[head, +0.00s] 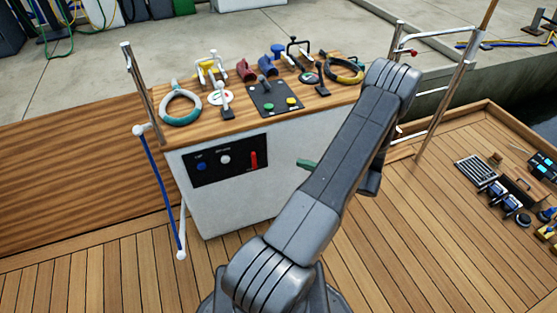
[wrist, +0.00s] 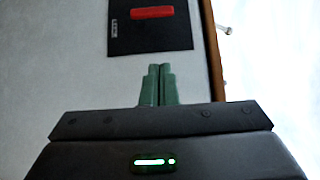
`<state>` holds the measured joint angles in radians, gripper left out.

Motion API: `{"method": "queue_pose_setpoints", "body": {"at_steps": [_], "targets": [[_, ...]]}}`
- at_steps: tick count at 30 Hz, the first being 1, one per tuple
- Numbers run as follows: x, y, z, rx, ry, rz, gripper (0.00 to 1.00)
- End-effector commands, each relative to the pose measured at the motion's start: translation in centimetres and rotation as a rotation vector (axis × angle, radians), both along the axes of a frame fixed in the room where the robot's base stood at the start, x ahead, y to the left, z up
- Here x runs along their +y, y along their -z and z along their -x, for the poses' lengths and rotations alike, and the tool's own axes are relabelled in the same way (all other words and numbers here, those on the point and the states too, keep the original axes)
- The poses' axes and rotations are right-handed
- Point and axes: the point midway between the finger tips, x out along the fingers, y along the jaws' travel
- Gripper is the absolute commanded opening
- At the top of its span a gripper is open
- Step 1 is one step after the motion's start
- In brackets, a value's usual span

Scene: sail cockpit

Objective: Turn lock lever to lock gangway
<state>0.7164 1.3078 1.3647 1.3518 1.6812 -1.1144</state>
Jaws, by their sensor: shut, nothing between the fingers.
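The red lever (head: 253,160) stands upright at the right end of a black panel on the console's white front. It also shows in the wrist view as a red bar (wrist: 152,13) at the top, beside a small label too blurred to read surely. My gripper (head: 303,163) is to the right of the panel, in front of the white face; my arm hides part of it. In the wrist view its green fingers (wrist: 158,72) are together and empty, pointing toward the panel and lever. They are apart from the lever.
The black panel (head: 215,163) also carries a blue and a white button. The console top (head: 200,130) holds rope coils, winch handles and a button plate. A blue rail (head: 165,195) stands at the left. Tools lie on the deck at right. The deck before the console is clear.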

Motion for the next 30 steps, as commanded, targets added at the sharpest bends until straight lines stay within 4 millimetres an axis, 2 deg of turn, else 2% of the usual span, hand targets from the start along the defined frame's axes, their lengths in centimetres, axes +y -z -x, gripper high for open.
{"method": "queue_pose_setpoints", "body": {"at_steps": [5, 15, 18, 24, 30], "targets": [[2.3, 0.1, -1.1, 0.001, -0.005, 0.000, 0.00], [8.7, 0.1, -4.3, 0.000, -0.004, 0.001, 0.00], [10.2, 0.1, -3.9, 0.003, -0.003, 0.000, 0.00], [12.0, 0.0, -3.3, 0.002, -0.001, 0.001, 0.00], [12.4, 0.0, -3.1, 0.002, 0.000, 0.001, 0.00]]}}
